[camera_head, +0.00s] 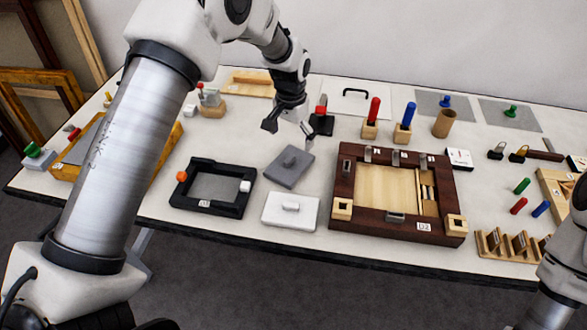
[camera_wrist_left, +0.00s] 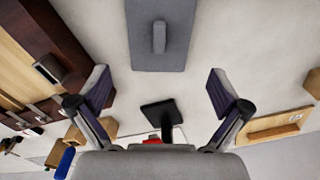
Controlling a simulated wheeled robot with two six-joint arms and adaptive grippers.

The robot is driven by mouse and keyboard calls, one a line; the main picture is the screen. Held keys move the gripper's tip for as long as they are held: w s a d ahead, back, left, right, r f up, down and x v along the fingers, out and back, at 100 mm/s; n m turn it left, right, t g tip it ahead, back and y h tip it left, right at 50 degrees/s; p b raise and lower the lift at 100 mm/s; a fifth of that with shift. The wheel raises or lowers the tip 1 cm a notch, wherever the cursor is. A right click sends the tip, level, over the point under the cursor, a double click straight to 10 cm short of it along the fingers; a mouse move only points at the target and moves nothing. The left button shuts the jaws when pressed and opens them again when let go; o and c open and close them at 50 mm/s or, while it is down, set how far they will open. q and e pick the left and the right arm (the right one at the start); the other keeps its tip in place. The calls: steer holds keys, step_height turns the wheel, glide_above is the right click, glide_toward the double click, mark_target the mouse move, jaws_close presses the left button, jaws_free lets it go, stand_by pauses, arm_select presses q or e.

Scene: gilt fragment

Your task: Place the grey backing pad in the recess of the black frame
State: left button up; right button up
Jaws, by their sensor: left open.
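The grey backing pad (camera_head: 286,176) lies on the table right of the black frame, with a raised grip bar on top. It also shows in the left wrist view (camera_wrist_left: 178,55), beyond my fingertips. The black frame (camera_head: 228,209) lies flat at the table's front left. Its recess shows a grey floor, with an orange knob at its left and a white block at its right. My left gripper (camera_head: 288,134) is open and empty, above and behind the pad; its open fingers also show in the left wrist view (camera_wrist_left: 160,78). My right gripper is out of view.
A white pad with a handle (camera_head: 280,214) lies in front of the grey pad. A dark wooden frame (camera_head: 344,190) stands close on the right. A black stand with a red top (camera_head: 321,124) is beside my left gripper. Bare tabletop separates the pad and black frame.

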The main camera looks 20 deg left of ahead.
mark_target(289, 160)
arm_select(q)
steer(key=shift+w+f+p, duration=0.3)
steer(key=shift+f, duration=0.35)
steer(key=shift+s+a+f+p, duration=0.1)
steer(key=shift+s+f+p, duration=0.95)
steer(key=shift+s, duration=0.15)
steer(key=f, duration=0.2)
steer(key=w+f, duration=0.1)
steer(key=f, duration=0.1)
steer(key=shift+w, duration=0.1)
steer(key=shift+s+r, duration=0.15)
steer(key=shift+s, duration=0.15)
steer(key=c, duration=0.7)
steer(key=shift+s+r, duration=0.1)
steer(key=c, duration=0.6)
steer(key=shift+d, duration=0.2)
steer(key=c, duration=0.6)
steer(key=shift+s, duration=0.15)
jaws_close()
